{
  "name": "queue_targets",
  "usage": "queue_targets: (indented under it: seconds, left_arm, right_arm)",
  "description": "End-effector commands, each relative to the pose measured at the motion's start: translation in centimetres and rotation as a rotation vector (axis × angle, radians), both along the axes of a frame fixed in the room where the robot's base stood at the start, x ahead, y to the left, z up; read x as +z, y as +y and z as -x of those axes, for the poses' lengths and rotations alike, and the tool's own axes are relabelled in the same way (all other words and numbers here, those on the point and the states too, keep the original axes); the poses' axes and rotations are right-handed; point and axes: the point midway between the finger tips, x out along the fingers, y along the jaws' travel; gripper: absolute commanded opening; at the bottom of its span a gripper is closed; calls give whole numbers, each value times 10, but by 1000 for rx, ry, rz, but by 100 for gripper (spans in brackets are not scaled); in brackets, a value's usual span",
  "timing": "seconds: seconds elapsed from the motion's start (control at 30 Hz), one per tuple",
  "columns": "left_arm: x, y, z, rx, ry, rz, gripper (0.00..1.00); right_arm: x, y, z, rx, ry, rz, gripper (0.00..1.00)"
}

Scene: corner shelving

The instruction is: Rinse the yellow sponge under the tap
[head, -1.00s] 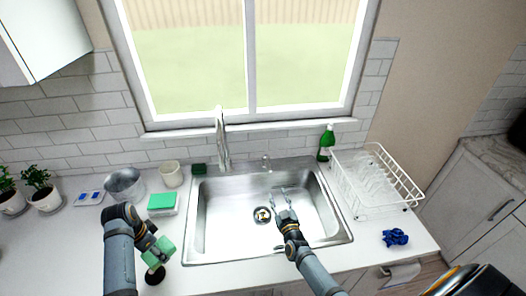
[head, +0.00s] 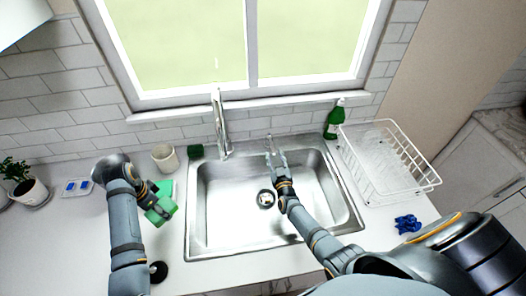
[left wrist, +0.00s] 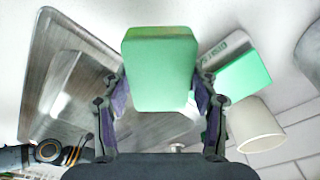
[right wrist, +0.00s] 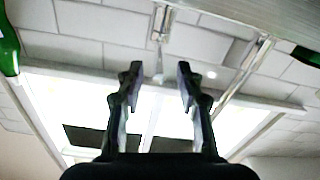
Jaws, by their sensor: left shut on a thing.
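No yellow sponge shows; my left gripper (head: 158,203) is shut on a green sponge (left wrist: 160,65), above the counter left of the sink. The held sponge also shows in the head view (head: 163,212). The steel sink (head: 203,215) looks empty, with a drain (head: 265,198) in its floor. The tall tap (head: 220,125) stands behind the sink's left part. My right gripper (head: 276,150) is open at the sink's back edge. In the right wrist view, a small metal lever (right wrist: 160,35) shows beyond and between its open fingertips (right wrist: 158,72); contact is not visible.
A second green sponge (left wrist: 243,76) lies by a cream cup (left wrist: 255,125) left of the sink. A green bottle (head: 334,120), a white dish rack (head: 415,183) and a blue cloth (head: 408,223) are right.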

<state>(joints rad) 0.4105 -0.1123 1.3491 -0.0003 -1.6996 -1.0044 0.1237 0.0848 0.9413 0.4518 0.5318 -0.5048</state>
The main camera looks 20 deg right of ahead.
Motion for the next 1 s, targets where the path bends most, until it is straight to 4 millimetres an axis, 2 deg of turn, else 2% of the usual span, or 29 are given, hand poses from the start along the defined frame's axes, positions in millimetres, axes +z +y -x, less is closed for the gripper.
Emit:
queue_targets:
  seconds: [0.1,0.2,0.53,0.8,1.0]
  left_arm:
    - [-6,0,0,0,0,0,25]
    - [-8,0,0,0,0,0,25]
    - [-8,0,0,0,0,0,25]
    - [-8,0,0,0,0,0,25]
    - [-8,0,0,0,0,0,25]
  right_arm:
    - [-2,-5,-19,0,0,2,36]
    - [-1,-7,-29,0,-1,1,36]
    - [0,-8,-33,0,0,0,36]
    - [0,-8,-33,0,1,1,0]
    - [0,-8,-33,0,0,1,0]
